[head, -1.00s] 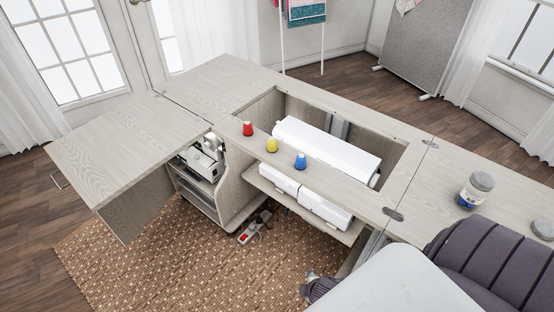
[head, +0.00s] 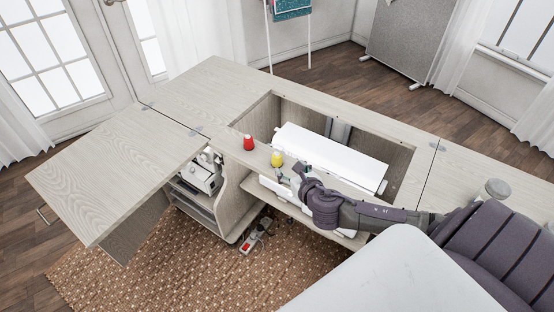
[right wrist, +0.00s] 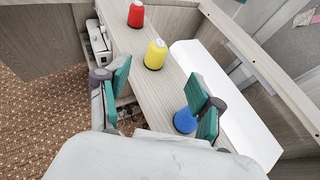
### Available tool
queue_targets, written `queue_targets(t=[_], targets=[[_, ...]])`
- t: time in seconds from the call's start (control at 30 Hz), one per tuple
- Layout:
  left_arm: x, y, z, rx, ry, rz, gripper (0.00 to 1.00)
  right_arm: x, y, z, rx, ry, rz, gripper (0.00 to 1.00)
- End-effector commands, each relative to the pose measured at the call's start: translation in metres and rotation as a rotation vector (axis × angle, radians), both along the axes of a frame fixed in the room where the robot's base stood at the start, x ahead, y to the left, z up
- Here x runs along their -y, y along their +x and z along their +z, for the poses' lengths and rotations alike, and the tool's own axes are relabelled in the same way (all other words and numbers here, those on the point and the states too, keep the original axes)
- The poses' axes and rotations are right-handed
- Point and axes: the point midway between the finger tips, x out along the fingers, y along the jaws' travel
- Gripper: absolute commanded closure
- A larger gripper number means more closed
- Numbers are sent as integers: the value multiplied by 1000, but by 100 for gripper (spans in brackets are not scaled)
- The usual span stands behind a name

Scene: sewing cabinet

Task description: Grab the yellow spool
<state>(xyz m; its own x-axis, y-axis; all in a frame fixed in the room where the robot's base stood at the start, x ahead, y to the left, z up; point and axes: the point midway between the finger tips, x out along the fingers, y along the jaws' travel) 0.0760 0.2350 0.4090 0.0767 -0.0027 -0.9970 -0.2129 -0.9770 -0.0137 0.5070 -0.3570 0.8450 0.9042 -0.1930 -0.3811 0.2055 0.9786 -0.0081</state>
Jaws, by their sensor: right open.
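The yellow spool (head: 277,159) stands upright on the front strip of the cabinet top (head: 232,139). It also shows in the right wrist view (right wrist: 155,55), ahead of my gripper and roughly between the lines of its fingers. My right gripper (head: 288,176) reaches in from the right, close to the yellow spool. In the right wrist view its green-padded fingers (right wrist: 159,84) are spread and empty. The blue spool (right wrist: 185,121) stands by the right finger; whether they touch I cannot tell. In the head view my gripper hides most or all of it. My left gripper is not in view.
A red spool (head: 248,143) stands beyond the yellow one in the same row. Behind the strip is an open well with a white machine (head: 330,155). A sewing machine (head: 203,175) sits on the shelf at left. The left leaf (head: 115,170) is bare.

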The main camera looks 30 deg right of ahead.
Motion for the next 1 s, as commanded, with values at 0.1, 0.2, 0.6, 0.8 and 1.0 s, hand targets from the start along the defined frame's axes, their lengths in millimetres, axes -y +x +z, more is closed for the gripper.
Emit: queue_targets(t=[0.1, 0.2, 0.6, 0.8, 1.0], targets=[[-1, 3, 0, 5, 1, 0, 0, 5, 24, -9, 4, 4, -5, 34], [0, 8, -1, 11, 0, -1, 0, 8, 41, -17, 2, 6, -5, 34], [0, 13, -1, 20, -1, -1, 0, 13, 73, -37, 1, 10, -5, 34], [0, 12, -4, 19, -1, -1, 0, 18, 97, -50, 2, 10, -5, 34], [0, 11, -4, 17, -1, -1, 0, 20, 103, -53, 0, 8, -3, 34]])
